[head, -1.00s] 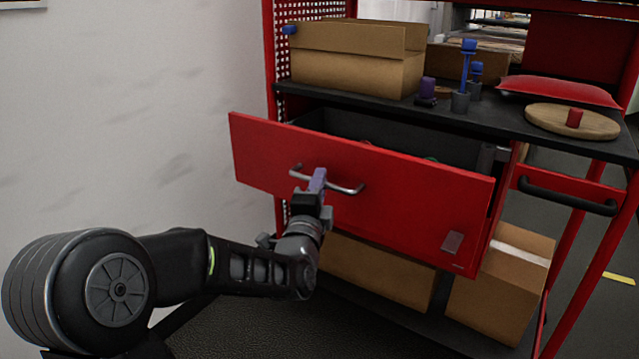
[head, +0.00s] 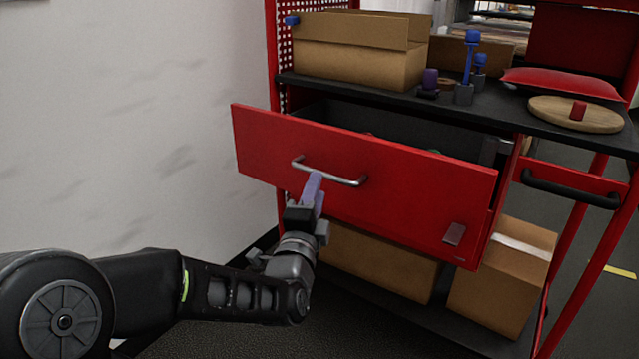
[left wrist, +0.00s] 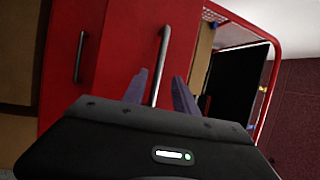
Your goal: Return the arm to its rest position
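My left gripper (head: 313,184) is in front of the red drawer (head: 400,200), just below its silver handle (head: 330,175). In the left wrist view the two purple fingers (left wrist: 160,92) are spread apart with the silver handle (left wrist: 161,66) showing between and beyond them. Nothing is held in them. The drawer is pulled out and its dark inside partly shows. My right gripper is not in view.
The black worktop (head: 500,118) carries an open cardboard box (head: 355,65), blue and purple pieces, a red cushion (head: 562,84) and a round wooden board (head: 555,116). Cardboard boxes (head: 505,275) stand on the lower shelf. A white wall (head: 120,120) is at the left.

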